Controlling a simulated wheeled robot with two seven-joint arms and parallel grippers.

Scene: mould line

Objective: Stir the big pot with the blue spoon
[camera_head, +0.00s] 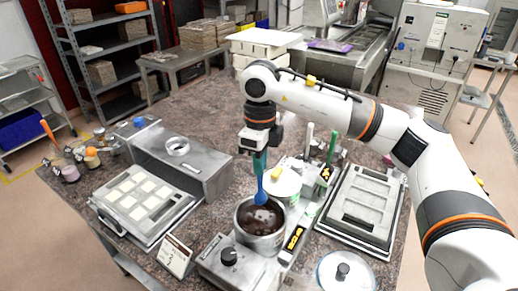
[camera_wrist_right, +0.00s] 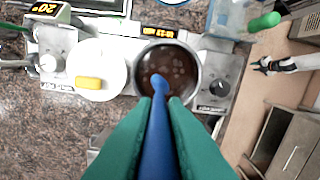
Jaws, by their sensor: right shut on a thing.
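The big pot (camera_head: 262,243) is a steel pot with dark brown contents, on a hot plate near the table's front. It also shows in the right wrist view (camera_wrist_right: 198,72). My right gripper (camera_head: 259,168) is above the pot, pointing down, its green fingers shut on the blue spoon (camera_head: 261,191). In the right wrist view the spoon (camera_wrist_right: 157,125) runs from between the fingers to the pot opening. Its bowl is over the brown contents; I cannot tell how deep it reaches. A white arm at that view's right edge, apparently mine, ends in a small dark gripper (camera_wrist_right: 264,66).
A lid with a black knob (camera_head: 343,271) lies front right. Mould trays lie left (camera_head: 142,200) and right (camera_head: 364,209). A grey metal box (camera_head: 184,165) stands behind the left tray.

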